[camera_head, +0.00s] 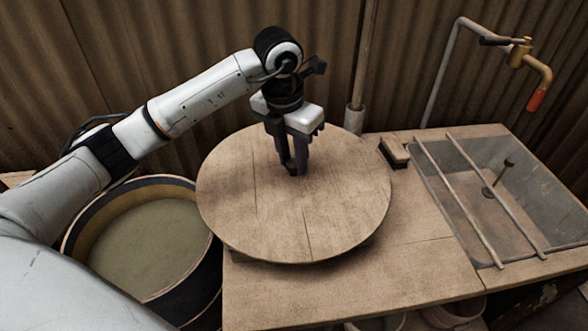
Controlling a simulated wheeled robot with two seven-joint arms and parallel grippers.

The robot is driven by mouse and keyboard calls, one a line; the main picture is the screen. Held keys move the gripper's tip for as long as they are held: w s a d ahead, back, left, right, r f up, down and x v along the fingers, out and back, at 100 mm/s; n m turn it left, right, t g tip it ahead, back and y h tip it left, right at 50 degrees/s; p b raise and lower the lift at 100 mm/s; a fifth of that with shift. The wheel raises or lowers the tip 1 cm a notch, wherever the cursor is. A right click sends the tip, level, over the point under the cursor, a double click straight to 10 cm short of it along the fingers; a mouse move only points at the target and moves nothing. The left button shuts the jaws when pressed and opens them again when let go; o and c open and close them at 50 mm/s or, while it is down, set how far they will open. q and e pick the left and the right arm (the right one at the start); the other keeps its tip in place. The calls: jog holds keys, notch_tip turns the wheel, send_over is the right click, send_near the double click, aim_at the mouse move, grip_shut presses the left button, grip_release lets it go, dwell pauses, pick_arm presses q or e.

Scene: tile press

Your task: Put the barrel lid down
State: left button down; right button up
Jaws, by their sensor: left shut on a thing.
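The barrel lid (265,215) is a large round wooden disc. It is over the left part of the wooden counter (420,270), its left edge close to the barrel's rim. A shadow shows under its front edge; I cannot tell whether it touches the counter. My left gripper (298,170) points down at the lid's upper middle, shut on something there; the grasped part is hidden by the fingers. The barrel (190,305) stands open at the left, with murky greenish liquid inside. My right gripper is not in view.
A sink (480,185) with two bars across it is at the right, under a tap (525,55) with a red end. A corrugated wall closes the back. Counter front is clear.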

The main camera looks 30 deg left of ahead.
aim_at(292, 163)
pick_arm(q)
jog(key=shift+w+f, duration=0.1)
jog(key=shift+f, duration=1.7)
jog(key=shift+f, duration=0.15)
jog(key=c, duration=1.4)
grip_release()
jog(key=shift+c, duration=0.2)
notch_tip(292, 163, up, 12)
jog(key=s, duration=0.2)
jog(key=shift+a, duration=0.15)
